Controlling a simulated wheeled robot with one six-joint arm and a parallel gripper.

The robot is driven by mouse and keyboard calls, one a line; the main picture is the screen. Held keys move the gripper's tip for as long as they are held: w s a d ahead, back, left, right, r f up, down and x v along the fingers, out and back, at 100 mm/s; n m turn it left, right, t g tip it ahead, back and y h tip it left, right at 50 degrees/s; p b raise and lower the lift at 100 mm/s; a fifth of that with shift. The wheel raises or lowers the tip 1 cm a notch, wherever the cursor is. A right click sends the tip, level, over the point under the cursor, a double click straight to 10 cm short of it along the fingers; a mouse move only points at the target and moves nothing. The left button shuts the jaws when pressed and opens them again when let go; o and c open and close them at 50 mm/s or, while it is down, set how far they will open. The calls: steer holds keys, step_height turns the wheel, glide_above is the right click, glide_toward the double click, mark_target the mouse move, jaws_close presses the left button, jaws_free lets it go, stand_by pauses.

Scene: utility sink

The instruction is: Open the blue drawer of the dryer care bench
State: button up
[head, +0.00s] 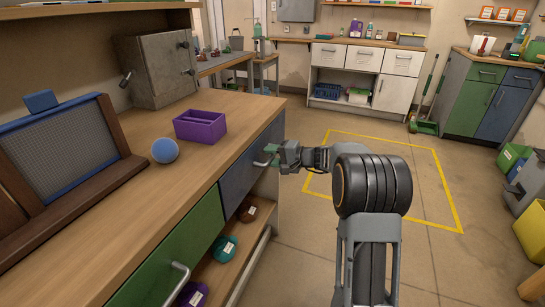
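A wooden-topped bench (105,245) runs along the left. Its blue drawer (238,181) is at the far end of the front, beside a green drawer (170,255), and looks closed. The blue drawer's metal handle (262,162) shows partly at my gripper. My gripper (269,154) is at this handle, reaching in from the right. Its fingertips are small and partly hidden, so I cannot tell whether they are around the handle or shut on it.
A purple box (200,126) and a blue ball (165,150) sit on the bench top. Lidded round containers (223,248) stand on the shelf below. Clear floor with a yellow outline (435,190) lies right of the bench. Another green-and-blue cabinet (490,98) stands far right.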

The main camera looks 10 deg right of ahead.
steer(key=shift+c, duration=0.5)
jaws_close()
